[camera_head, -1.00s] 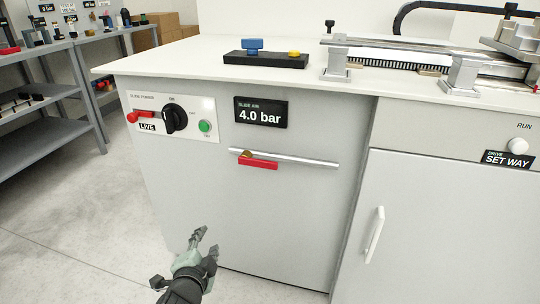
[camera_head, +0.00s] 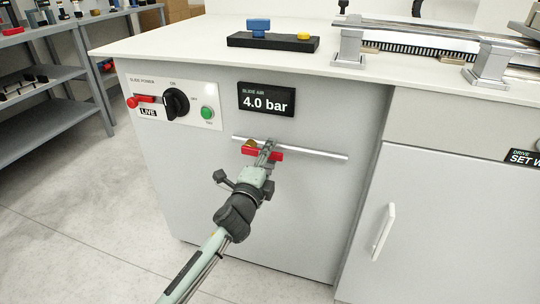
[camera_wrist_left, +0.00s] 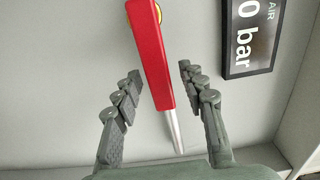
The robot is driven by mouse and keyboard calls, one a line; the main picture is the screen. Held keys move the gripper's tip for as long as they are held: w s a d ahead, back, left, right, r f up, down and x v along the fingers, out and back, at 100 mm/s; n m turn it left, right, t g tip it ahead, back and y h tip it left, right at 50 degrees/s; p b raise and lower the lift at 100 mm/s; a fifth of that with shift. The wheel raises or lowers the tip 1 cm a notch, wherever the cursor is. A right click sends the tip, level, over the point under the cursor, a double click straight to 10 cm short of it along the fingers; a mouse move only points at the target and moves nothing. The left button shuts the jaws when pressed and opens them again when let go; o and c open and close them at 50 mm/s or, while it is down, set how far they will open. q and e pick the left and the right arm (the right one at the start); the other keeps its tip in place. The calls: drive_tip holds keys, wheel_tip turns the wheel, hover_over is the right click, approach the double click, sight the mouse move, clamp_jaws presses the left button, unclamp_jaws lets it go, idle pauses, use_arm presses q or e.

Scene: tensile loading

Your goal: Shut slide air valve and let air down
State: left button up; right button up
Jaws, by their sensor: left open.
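The slide air valve has a red lever (camera_head: 275,155) lying along a silver pipe (camera_head: 318,154) on the cabinet front, with a brass pivot (camera_head: 249,145) at its left end. The display (camera_head: 266,100) above it reads 4.0 bar. My left gripper (camera_head: 245,168) is at the lever in the head view and partly covers it. In the left wrist view my gripper (camera_wrist_left: 158,90) is open, with the red lever (camera_wrist_left: 150,55) between its two fingers and a visible gap on each side. My right gripper is not in view.
A slide power panel (camera_head: 207,88) with a red lever, black knob and green button is at upper left. A black block (camera_head: 272,42) with blue and yellow knobs sits on the worktop. A white door handle (camera_head: 384,232) stands out at right.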

use_arm(q)
drive_tip(key=shift+w, duration=0.1)
clamp_jaws()
drive_tip(key=shift+f, duration=0.1)
idle(0.5)
